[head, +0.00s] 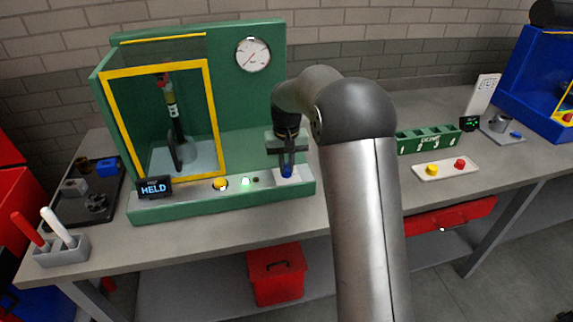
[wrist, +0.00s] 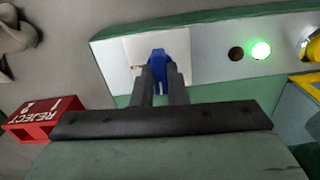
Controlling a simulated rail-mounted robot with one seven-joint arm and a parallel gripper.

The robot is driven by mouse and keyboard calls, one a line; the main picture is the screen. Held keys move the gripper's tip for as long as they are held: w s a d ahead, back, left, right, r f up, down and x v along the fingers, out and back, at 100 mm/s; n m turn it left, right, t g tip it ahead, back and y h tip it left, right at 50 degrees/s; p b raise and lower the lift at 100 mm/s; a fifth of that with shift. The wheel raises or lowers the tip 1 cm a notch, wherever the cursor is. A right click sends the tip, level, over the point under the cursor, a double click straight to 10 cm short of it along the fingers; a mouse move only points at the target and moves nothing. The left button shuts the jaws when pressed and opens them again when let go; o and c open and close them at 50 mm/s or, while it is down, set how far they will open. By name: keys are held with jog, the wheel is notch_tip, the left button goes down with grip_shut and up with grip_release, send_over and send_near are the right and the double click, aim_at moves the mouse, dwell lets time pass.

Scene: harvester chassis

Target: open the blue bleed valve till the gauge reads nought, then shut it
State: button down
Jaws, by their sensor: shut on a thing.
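The blue bleed valve (head: 287,173) stands on a pale plate at the right end of the green test stand's front ledge. In the wrist view the blue valve (wrist: 157,58) shows between the fingertips. My gripper (head: 287,165) points down at it from above and is shut on it; the fingers (wrist: 160,82) lie on either side of the blue part. The round gauge (head: 253,55) is on the stand's green back panel; its needle is too small to read surely. A small display (head: 154,188) on the stand reads "HELD".
A yellow-framed guard (head: 214,120) encloses a dark upright part. A lit green lamp (wrist: 260,49) and a yellow button (head: 220,184) sit left of the valve in the head view. A green rack (head: 428,139) and a white button tray (head: 447,170) stand to the right.

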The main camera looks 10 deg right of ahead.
aim_at(287, 167)
jog(key=shift+r+n, duration=0.1)
jog(key=shift+n, duration=0.4)
jog(key=c, duration=1.4)
grip_release()
jog(key=shift+c, duration=0.2)
notch_tip(287, 167, up, 17)
jog(key=shift+r+b, duration=0.2)
jog(key=shift+b, duration=0.15)
